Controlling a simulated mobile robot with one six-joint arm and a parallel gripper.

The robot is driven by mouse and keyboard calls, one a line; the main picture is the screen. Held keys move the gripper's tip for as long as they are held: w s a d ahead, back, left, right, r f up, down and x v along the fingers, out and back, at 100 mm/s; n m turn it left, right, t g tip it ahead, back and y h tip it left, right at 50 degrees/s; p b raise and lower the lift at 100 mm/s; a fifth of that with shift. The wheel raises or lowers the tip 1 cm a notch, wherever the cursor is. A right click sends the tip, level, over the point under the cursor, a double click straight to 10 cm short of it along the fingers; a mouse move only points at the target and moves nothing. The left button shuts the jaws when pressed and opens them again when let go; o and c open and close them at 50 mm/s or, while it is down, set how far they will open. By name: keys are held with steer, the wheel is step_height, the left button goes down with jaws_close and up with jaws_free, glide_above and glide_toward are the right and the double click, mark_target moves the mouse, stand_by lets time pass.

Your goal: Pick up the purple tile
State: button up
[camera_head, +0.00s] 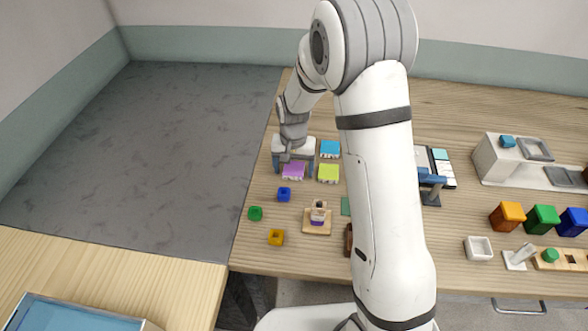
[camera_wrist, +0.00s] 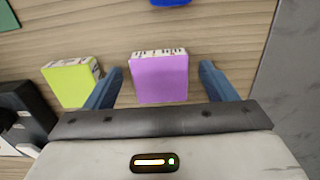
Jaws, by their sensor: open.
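The purple tile (camera_head: 293,171) lies on the wooden table near its left edge. In the wrist view the purple tile (camera_wrist: 160,78) is a squarish block with a pale, dark-marked side face. My gripper (camera_head: 293,166) is open at the tile, with one blue finger on each side. In the wrist view my gripper (camera_wrist: 160,82) has its fingers to the left and right of the tile, with a visible gap on each side. How high the fingertips are above the table is hard to tell.
A yellow-green tile (camera_head: 328,173) sits just right of the purple one, outside the finger. A light-blue tile (camera_head: 330,149) stands behind it. A blue block (camera_head: 284,194) lies in front. The table's left edge is close by. My arm hides the table's middle.

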steer(key=shift+c, duration=0.2)
steer(key=c, duration=1.1)
